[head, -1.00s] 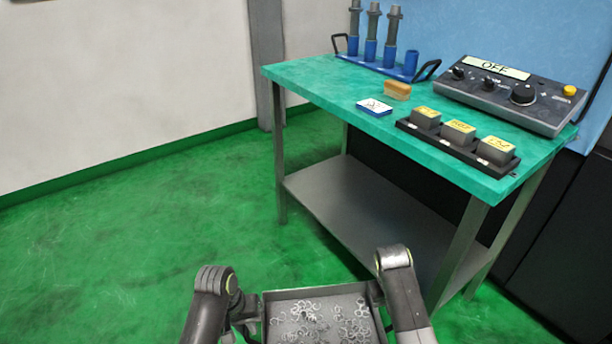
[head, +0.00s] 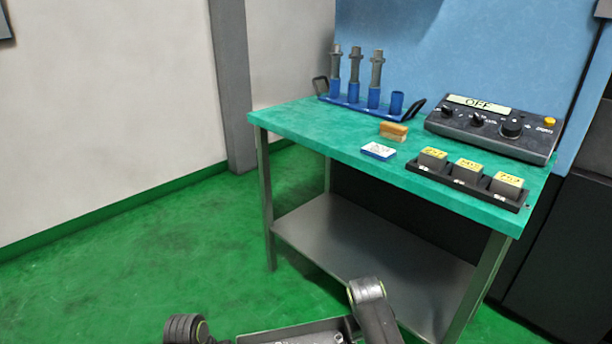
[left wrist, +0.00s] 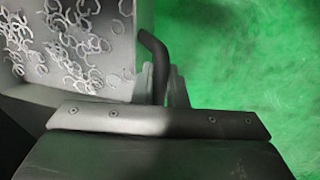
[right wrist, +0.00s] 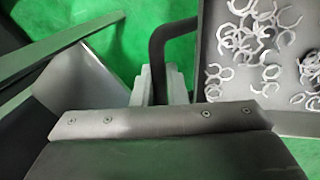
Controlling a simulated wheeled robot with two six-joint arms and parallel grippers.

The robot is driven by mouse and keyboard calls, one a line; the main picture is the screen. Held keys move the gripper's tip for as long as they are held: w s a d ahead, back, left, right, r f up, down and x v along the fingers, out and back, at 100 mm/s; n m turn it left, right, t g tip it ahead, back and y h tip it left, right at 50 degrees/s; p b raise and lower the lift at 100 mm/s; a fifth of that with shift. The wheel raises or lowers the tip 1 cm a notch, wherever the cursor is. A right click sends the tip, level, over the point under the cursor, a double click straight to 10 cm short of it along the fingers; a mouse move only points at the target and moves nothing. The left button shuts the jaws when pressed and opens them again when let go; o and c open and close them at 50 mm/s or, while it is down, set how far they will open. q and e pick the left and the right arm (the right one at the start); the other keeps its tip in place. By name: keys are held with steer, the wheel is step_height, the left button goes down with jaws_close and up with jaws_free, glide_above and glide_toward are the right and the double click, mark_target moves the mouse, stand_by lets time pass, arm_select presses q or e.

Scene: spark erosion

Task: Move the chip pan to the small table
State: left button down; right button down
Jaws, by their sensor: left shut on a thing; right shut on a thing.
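The chip pan (head: 310,331) is a grey metal tray at the bottom edge of the head view, mostly cut off there. Curled metal chips lie in it, seen in the left wrist view (left wrist: 125,62) and the right wrist view (right wrist: 208,60). My left gripper (left wrist: 162,85) is shut on one dark bent handle of the pan. My right gripper (right wrist: 160,85) is shut on the opposite handle. The fingertips are hidden in the head view. A green-topped steel table (head: 300,132) stands ahead; I cannot tell whether it is the small table.
The table carries a blue rack (head: 366,106) with grey tool holders, a control box (head: 490,132), a brush (head: 393,131), a blue-and-white block (head: 378,151) and a black tray (head: 460,185) of blocks. Its steel lower shelf (head: 370,262) is bare. Green floor (head: 130,265) is open at left.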

arm_select(q)
steer(key=shift+r, duration=0.2)
arm_select(e)
steer(key=shift+w+d+r, duration=0.15)
steer(key=shift+r, duration=0.1)
